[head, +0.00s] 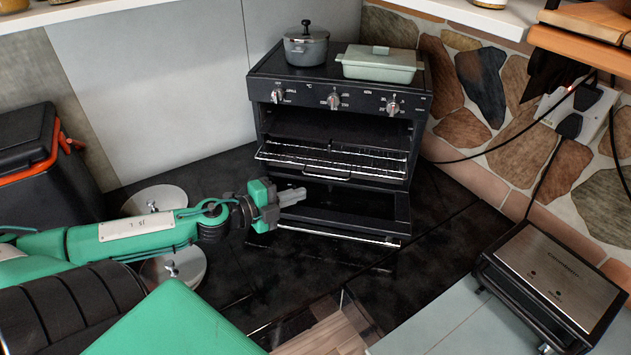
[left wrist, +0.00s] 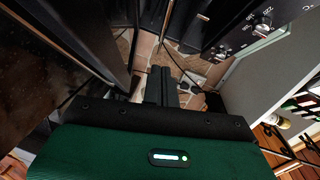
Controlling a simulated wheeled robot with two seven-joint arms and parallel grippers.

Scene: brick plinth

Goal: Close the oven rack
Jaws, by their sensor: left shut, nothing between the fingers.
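The black oven (head: 262,125) stands on the dark counter with its door (head: 350,205) folded down open. The wire oven rack (head: 375,165) sticks out of the cavity toward me, with a small handle bar at its front. My left gripper (head: 291,197) is shut and empty, just left of the open door and lower than the rack's front edge in the picture; I cannot tell if it touches anything. Its closed fingers show in the left wrist view (left wrist: 162,86), with the oven's knob panel (left wrist: 240,32) at upper right. The rack is not clear there. My right gripper is out of view.
A grey pot (head: 306,48) and a pale green lidded dish (head: 380,66) sit on the oven top. A steel grill (head: 555,285) is at lower right. Cables run from a wall socket (head: 575,110). A black and orange box (head: 40,160) is at left.

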